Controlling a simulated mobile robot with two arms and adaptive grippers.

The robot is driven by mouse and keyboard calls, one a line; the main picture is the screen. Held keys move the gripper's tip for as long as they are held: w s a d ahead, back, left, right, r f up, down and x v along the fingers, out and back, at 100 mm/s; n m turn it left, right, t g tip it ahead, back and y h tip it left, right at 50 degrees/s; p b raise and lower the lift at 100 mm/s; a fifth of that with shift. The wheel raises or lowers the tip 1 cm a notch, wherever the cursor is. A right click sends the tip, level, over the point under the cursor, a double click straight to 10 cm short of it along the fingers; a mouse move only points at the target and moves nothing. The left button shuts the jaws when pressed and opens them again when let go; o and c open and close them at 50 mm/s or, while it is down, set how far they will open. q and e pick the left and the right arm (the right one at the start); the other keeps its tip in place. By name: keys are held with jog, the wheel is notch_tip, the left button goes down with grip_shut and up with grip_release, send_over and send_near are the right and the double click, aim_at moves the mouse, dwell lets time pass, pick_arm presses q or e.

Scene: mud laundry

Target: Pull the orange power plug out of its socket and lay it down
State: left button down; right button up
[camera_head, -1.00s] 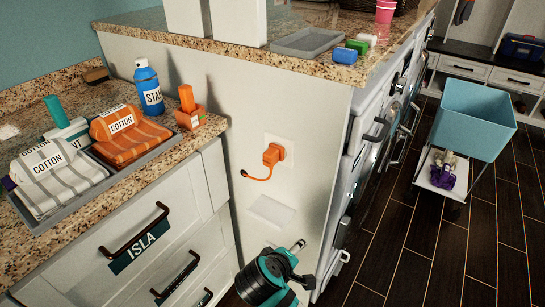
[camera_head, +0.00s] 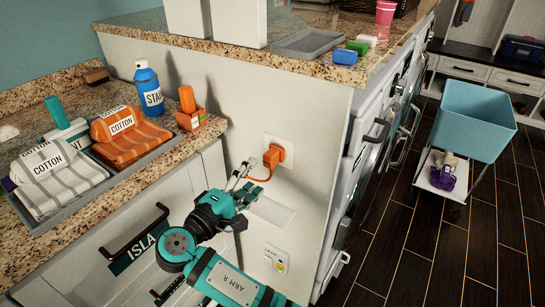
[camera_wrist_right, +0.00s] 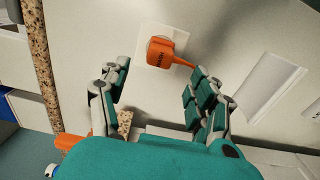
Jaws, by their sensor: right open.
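The orange power plug (camera_head: 273,155) sits in a white wall socket plate (camera_head: 287,145) on the end panel of the counter, its short cord hanging down to the left. In the right wrist view, the plug (camera_wrist_right: 163,52) lies ahead, between and beyond the fingertips. My right gripper (camera_head: 243,175) is open and empty, just left of and below the plug; its spread fingers also show in the right wrist view (camera_wrist_right: 158,75). In that view the cord passes close to the right finger; whether they touch is unclear. My left gripper is not in view.
A small white ledge (camera_head: 270,212) is on the panel below the socket, with a white switch box (camera_head: 275,259) lower. The left counter holds a tray (camera_head: 75,198) of folded cloths, a blue spray bottle (camera_head: 149,88) and an orange item (camera_head: 190,110). A grey tray (camera_head: 306,43) is above.

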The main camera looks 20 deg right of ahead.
aim_at(267, 163)
jog(key=b+x, duration=0.1)
jog(key=x, duration=0.4)
jog(key=shift+d, duration=0.15)
jog(key=shift+x, duration=1.05)
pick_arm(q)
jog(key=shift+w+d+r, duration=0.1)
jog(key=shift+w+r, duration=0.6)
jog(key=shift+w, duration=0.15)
pick_arm(e)
jog(key=shift+x, duration=0.8)
pick_arm(q)
jog(key=shift+p, duration=0.35)
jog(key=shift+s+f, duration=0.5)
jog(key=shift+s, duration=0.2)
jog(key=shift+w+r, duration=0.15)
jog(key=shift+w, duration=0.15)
